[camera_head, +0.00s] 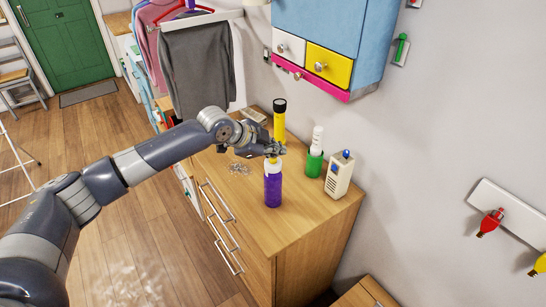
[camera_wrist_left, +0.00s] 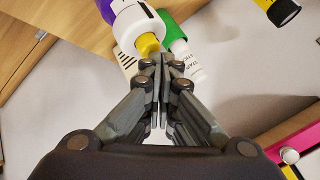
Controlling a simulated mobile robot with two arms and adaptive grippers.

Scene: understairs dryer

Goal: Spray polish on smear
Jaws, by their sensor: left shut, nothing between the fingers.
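A purple spray can (camera_head: 273,188) with a white top stands upright on the wooden dresser. In the left wrist view the can (camera_wrist_left: 125,28) shows its white cap and a yellow nozzle. My left gripper (camera_head: 276,150) is at the top of the can, with its fingers shut and empty. In the left wrist view the fingertips (camera_wrist_left: 162,62) are close to the yellow nozzle; I cannot tell whether they touch it. A pale patch (camera_head: 130,285) shows on the wood floor, and a greyish speckled patch (camera_head: 239,168) on the dresser top; I cannot tell which is the smear.
The dresser (camera_head: 285,235) also holds a yellow torch (camera_head: 279,122) behind my gripper, a green-and-white bottle (camera_head: 315,162) and a cream device (camera_head: 339,174) to the right. A blue wall cabinet (camera_head: 330,25) hangs above. The dresser's front top is clear.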

